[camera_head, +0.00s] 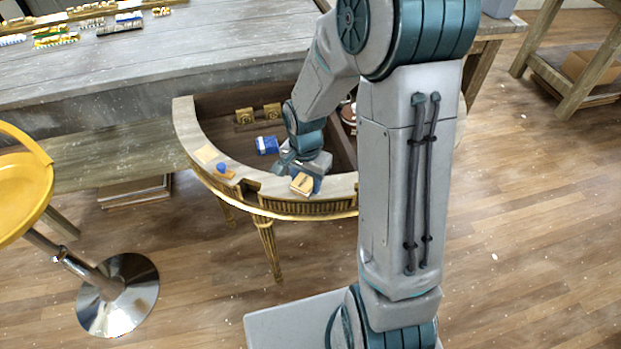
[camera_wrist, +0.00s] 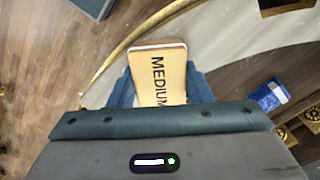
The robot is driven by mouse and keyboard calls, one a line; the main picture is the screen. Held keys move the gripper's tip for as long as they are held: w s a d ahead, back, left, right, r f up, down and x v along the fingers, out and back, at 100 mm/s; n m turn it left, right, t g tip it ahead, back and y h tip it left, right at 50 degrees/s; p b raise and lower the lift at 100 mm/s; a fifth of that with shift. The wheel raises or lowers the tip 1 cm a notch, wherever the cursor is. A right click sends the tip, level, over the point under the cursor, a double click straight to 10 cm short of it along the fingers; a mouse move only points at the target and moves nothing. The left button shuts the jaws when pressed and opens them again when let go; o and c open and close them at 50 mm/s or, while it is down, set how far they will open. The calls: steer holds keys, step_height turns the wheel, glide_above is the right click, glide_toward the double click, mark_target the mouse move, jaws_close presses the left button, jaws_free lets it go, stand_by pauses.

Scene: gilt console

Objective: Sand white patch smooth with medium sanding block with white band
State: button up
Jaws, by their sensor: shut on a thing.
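The medium sanding block (camera_head: 302,183) is tan, with MEDIUM printed on its face and a pale edge at its far end in the wrist view (camera_wrist: 157,65). My gripper (camera_head: 306,176) is shut on it, with a blue-grey finger on each side in the wrist view (camera_wrist: 160,88). The block is over the front rim of the half-round console (camera_head: 345,185), at its curved gilt edge. I cannot tell whether it touches the top. I cannot make out a distinct white patch on the pale grey top (camera_wrist: 225,45); the block and gripper hide part of it.
A beige piece (camera_head: 206,153), a small blue item (camera_head: 221,168) and an orange item (camera_head: 229,174) lie on the rim's left. A blue-and-white packet (camera_head: 267,145) and gilt ornaments (camera_head: 243,116) are inside the console's hollow. A yellow stool (camera_head: 22,185) stands left.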

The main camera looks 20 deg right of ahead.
steer(key=shift+w+a, duration=0.1)
steer(key=shift+a, duration=0.2)
steer(key=shift+w+a, duration=0.15)
steer(key=shift+a, duration=0.35)
steer(key=shift+a+r+b, duration=0.1)
steer(key=shift+a+b, duration=0.05)
steer(key=shift+b, duration=0.25)
steer(key=shift+s+d+r, duration=0.15)
steer(key=shift+s+d, duration=0.05)
steer(key=shift+d, duration=0.85)
steer(key=shift+s+d+f, duration=0.1)
steer(key=shift+d+f, duration=0.1)
steer(key=shift+d, duration=0.05)
steer(key=shift+d+r, duration=0.15)
steer(key=shift+d, duration=0.1)
steer(key=shift+s+d, duration=0.1)
steer(key=shift+d, duration=0.1)
steer(key=shift+s+d, duration=0.1)
steer(key=shift+d, duration=0.4)
steer(key=shift+s+d+r+p, duration=0.15)
steer(key=shift+d+p, duration=0.15)
steer(key=shift+p, duration=0.2)
step_height(320, 180, up, 7)
steer(key=p, duration=0.4)
steer(key=shift+p, duration=0.4)
steer(key=shift+a, duration=0.1)
